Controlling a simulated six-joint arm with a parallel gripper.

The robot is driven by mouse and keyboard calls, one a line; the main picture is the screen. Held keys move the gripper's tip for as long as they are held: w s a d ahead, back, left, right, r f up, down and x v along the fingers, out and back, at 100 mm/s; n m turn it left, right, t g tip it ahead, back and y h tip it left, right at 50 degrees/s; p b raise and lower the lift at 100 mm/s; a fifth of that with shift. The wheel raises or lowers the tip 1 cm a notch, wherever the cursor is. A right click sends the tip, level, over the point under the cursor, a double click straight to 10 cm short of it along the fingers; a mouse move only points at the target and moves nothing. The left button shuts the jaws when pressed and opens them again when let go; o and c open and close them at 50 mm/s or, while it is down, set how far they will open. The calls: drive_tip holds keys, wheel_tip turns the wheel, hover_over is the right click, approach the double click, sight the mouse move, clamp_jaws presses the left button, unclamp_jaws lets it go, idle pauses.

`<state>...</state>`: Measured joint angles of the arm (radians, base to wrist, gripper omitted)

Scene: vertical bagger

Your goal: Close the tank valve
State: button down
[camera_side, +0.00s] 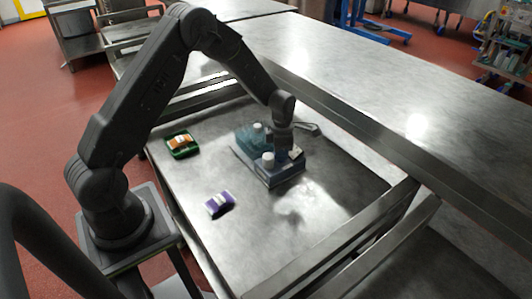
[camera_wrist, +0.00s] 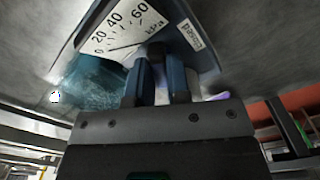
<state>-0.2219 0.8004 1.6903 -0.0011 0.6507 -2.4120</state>
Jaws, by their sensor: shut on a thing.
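The tank unit has a grey-blue base (camera_side: 284,178) on the steel table in the side view, with a clear teal tank (camera_side: 250,141) and white caps. In the wrist view, its pressure gauge face (camera_wrist: 120,30) marked 20, 40, 60 is at the top, and the teal tank (camera_wrist: 95,85) is at left. My gripper (camera_side: 284,153) points down at the right part of the unit.
A green tray (camera_side: 186,152) with an orange-and-white packet stands at the table's left. A purple-and-white packet (camera_side: 220,203) lies at the front left. A raised steel bench (camera_side: 370,90) runs behind. The table's front right is clear.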

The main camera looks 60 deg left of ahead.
drive_tip(key=m, duration=0.6)
drive_tip(key=shift+m, duration=0.3)
drive_tip(key=m, duration=0.6)
drive_tip(key=shift+s+a, duration=0.1)
drive_tip(key=shift+s, duration=0.05)
drive_tip(key=c, duration=0.9)
unclamp_jaws()
drive_tip(key=shift+f, duration=0.1)
drive_tip(key=shift+r, duration=2.6)
